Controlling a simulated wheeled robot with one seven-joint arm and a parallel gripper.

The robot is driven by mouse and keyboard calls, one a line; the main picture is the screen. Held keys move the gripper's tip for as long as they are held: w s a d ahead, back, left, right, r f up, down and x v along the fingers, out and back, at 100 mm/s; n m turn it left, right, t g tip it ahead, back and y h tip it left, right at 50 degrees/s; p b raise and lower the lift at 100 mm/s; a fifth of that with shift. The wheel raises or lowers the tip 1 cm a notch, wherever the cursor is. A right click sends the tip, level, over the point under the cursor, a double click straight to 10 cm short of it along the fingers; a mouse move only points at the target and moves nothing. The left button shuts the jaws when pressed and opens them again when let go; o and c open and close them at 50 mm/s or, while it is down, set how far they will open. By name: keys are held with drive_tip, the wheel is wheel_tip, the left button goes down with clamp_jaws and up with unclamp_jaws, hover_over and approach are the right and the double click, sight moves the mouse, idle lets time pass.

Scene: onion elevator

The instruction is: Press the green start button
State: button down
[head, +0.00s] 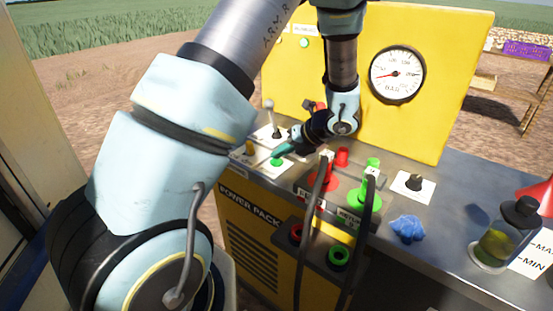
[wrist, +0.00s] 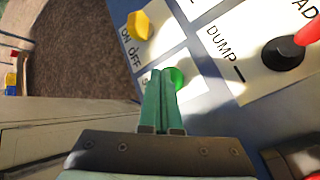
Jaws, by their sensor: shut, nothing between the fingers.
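The green start button (head: 277,162) sits on a white label plate at the left end of the control panel. It also shows in the wrist view (wrist: 177,77), just past my fingertips and partly hidden by them. My gripper (head: 285,150) is shut with nothing between its teal fingers. Its tips are right by the button in the head view; in the wrist view (wrist: 161,72) they overlap the button's left side. I cannot tell whether they touch it.
A yellow knob (wrist: 139,26) and a black dump lever with a red end (wrist: 284,53) are close by. Red and green hose couplings (head: 364,195) stand to the right. A gauge (head: 397,74) is on the yellow back panel.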

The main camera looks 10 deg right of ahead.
sight(279, 162)
idle(0.4)
drive_tip(key=shift+r+p, duration=0.95)
drive_tip(key=shift+p, duration=0.05)
wheel_tip(279, 162, up, 5)
drive_tip(key=p, duration=0.4)
drive_tip(key=shift+p, duration=0.4)
